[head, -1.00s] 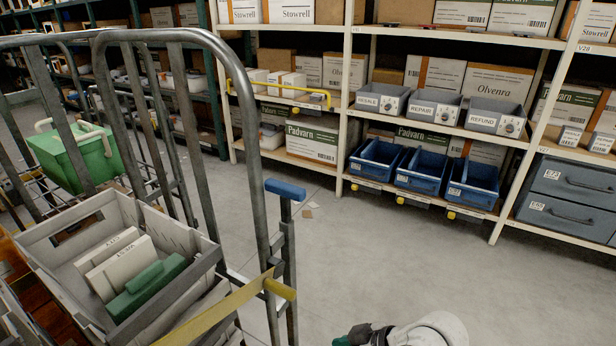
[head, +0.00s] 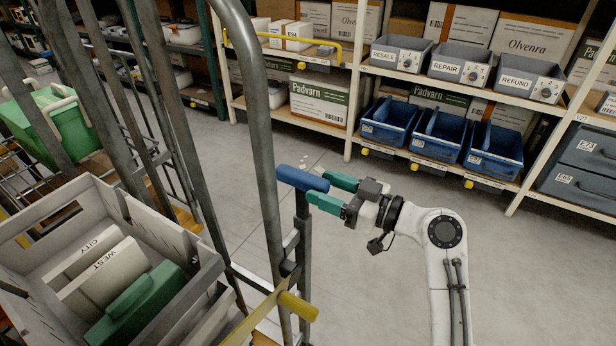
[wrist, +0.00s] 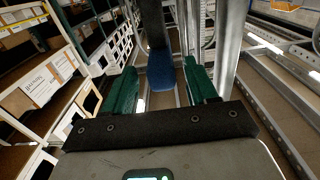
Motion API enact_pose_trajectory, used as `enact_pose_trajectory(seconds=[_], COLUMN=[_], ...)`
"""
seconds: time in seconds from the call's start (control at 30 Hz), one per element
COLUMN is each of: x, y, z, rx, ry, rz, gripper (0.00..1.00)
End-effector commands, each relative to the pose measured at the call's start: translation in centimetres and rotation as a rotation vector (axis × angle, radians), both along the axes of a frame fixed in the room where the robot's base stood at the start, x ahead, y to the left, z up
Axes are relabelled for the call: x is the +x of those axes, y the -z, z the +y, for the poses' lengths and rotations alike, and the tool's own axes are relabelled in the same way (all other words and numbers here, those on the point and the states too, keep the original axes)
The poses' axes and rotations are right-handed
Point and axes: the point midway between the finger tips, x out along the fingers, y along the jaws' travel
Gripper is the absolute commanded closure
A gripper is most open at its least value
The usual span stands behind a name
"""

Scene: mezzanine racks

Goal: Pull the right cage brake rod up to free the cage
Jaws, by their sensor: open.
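The brake rod is a dark upright bar with a blue handle (head: 302,179) on top, beside the grey tubular post of the cage (head: 262,150). In the wrist view the blue handle (wrist: 161,72) lies ahead, in the gap between the fingers. My gripper (head: 334,192) has green fingers and is open, with its tips at the right end of the blue handle. The wrist view shows the fingers of my gripper (wrist: 158,90) apart on either side of the handle's line. I cannot tell whether either finger touches it.
A yellow bar end (head: 298,306) juts from the cage below the handle. A grey crate (head: 200,262) with white and green items stands in the cage. Shelves with blue bins (head: 438,137) stand behind; the floor (head: 350,270) between is clear.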

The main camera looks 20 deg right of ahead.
Motion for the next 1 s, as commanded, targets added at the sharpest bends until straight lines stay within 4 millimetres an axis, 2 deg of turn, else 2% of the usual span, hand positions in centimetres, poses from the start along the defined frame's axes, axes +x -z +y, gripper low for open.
enact_pose_trajectory(seconds=[0.1,0.3,0.7,1.0], x=[1.7,3.4,3.9,3.8], y=[-0.2,-0.1,0.1,0.1], z=[1.3,2.5,2.8,2.8], rx=[0.000,0.000,0.000,0.000], ry=[-0.002,0.000,0.001,0.001], rz=[0.000,0.001,0.002,0.002], gripper=[0.43,0.43,0.44,0.72])
